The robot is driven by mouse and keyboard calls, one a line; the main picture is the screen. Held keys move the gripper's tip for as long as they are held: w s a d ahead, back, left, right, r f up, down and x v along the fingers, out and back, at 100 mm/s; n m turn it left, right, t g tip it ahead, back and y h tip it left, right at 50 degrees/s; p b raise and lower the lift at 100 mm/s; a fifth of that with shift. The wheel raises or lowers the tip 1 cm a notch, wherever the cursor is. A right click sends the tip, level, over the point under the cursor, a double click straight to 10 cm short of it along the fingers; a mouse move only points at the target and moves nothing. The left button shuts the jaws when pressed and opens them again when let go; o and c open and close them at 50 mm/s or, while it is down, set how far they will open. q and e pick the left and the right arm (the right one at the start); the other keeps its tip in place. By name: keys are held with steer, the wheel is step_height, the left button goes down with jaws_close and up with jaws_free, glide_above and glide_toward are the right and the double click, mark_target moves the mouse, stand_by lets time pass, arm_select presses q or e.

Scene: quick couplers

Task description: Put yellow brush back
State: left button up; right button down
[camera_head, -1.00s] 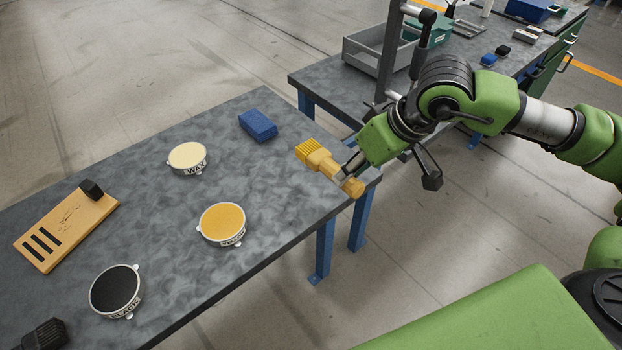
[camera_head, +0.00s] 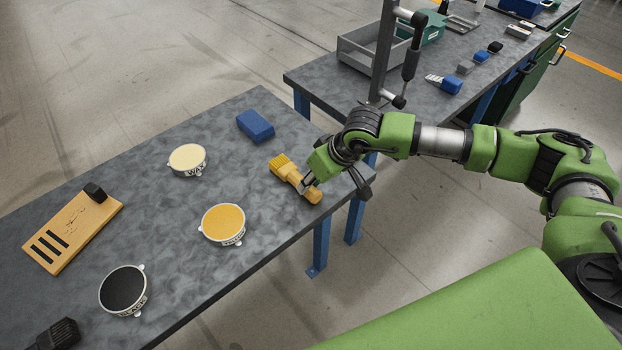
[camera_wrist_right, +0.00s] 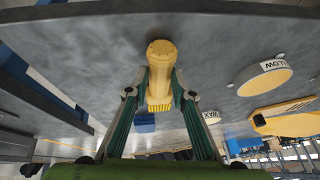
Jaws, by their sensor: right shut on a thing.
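The yellow brush (camera_head: 293,176) is over the right end of the near table in the head view, its bristles pointing to the upper left. My right gripper (camera_head: 306,186) is shut on its handle. In the right wrist view the brush (camera_wrist_right: 160,75) sits between the two fingers of my right gripper (camera_wrist_right: 161,92). I cannot tell whether the brush touches the table. A tin with a yellow top (camera_head: 223,223) stands left of the brush and also shows in the right wrist view (camera_wrist_right: 263,78). My left gripper is not in view.
On the near table (camera_head: 200,270) are a blue block (camera_head: 255,125), a cream-topped tin (camera_head: 187,158), a black-topped tin (camera_head: 123,289), a slotted wooden board (camera_head: 70,232) and a dark brush (camera_head: 52,335). A second table with a grey bin (camera_head: 372,50) stands behind.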

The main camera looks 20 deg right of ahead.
steer(key=c, duration=1.7)
jaws_free()
steer(key=b+v, duration=0.2)
steer(key=v, duration=1)
